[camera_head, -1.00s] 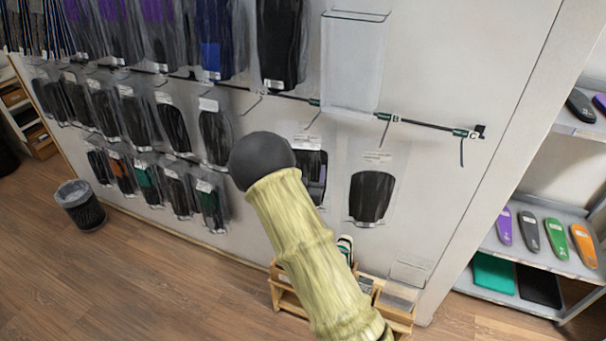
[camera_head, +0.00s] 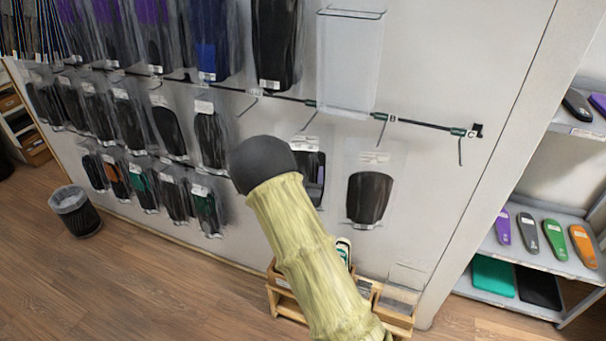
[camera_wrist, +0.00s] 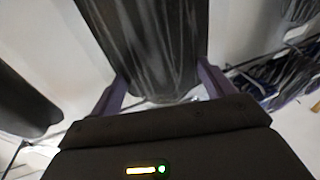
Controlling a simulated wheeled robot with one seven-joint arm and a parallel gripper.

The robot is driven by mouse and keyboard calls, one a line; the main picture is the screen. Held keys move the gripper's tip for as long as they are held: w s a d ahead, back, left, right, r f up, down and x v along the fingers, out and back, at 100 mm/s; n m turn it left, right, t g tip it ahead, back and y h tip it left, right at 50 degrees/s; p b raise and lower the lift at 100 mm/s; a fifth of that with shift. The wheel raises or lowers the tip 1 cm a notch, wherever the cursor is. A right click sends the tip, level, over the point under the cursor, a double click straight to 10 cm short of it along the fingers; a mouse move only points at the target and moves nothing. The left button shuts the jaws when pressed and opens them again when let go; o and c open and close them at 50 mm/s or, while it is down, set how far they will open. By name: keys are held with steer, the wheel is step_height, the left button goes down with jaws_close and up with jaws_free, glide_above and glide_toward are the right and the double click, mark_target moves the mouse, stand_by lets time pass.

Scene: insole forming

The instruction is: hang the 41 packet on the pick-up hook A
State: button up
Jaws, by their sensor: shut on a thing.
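In the wrist view, my gripper (camera_wrist: 163,88) is shut on a dark packet (camera_wrist: 155,35) with a clear, shiny surface, between its two purple fingers. No size number is readable on it. In the head view my arm hides the gripper. On the wall rail, hook B (camera_head: 383,130) and hook C (camera_head: 460,150) carry readable letters. A hook with a green tag (camera_head: 309,104) to the left of B looks like hook A; its letter is too small to read. Its wire shows nothing hanging on it.
Two lower packets, one clear of my arm (camera_head: 370,197) and one partly behind it (camera_head: 318,180), are at the wall. A clear holder (camera_head: 350,60) is above the rail. Filled rows are left. A wooden rack (camera_head: 398,322) stands below; a shelf (camera_head: 545,262) is right.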

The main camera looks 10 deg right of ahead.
steer(key=o, duration=1.2)
steer(key=shift+o, duration=0.2)
steer(key=b+v, duration=0.3)
steer(key=v, duration=1.4)
steer(key=shift+s, duration=0.2)
